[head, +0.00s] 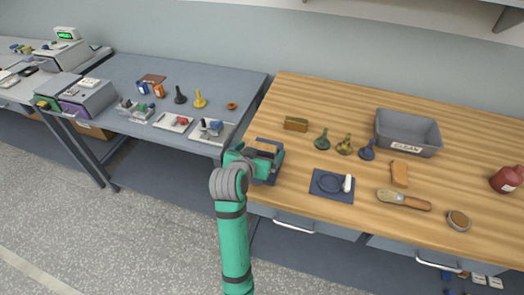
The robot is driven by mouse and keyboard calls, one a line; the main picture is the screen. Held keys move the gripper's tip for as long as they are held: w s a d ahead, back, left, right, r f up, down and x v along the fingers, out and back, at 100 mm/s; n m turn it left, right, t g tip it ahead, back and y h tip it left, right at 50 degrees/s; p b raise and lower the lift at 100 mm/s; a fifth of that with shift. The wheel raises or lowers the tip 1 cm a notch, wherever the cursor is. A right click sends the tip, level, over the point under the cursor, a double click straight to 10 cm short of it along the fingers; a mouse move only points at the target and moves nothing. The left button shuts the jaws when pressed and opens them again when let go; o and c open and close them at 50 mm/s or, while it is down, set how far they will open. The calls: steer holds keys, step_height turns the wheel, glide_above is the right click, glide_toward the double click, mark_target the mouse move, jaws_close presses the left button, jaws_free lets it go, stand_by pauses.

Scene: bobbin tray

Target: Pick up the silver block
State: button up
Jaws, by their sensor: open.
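I cannot make out a silver block with certainty in the head view. My gripper (262,163) is at the left front edge of the wooden worktop, at the end of my teal arm. It is open. A dark blue tray-like thing (276,152) with a tan part shows around and behind my gripper, and my gripper and wrist hide much of it. I cannot tell whether the gripper touches it. On the grey-blue table to the left, light trays hold small items, some grey; the nearest is a tray (222,138) with a blue and grey item.
The wooden worktop (330,95) holds a brown block (296,124), several funnel-like items, a grey bin (408,150) labelled CLEAN, a blue mat (320,190), a brush (403,200), a round tin (458,220) and a red bottle (508,179). Its back left is clear.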

steer(key=shift+w+d+f, duration=0.15)
steer(key=shift+w+f, duration=0.15)
steer(key=shift+w, duration=0.15)
steer(key=shift+r, duration=0.1)
steer(key=c, duration=1.5)
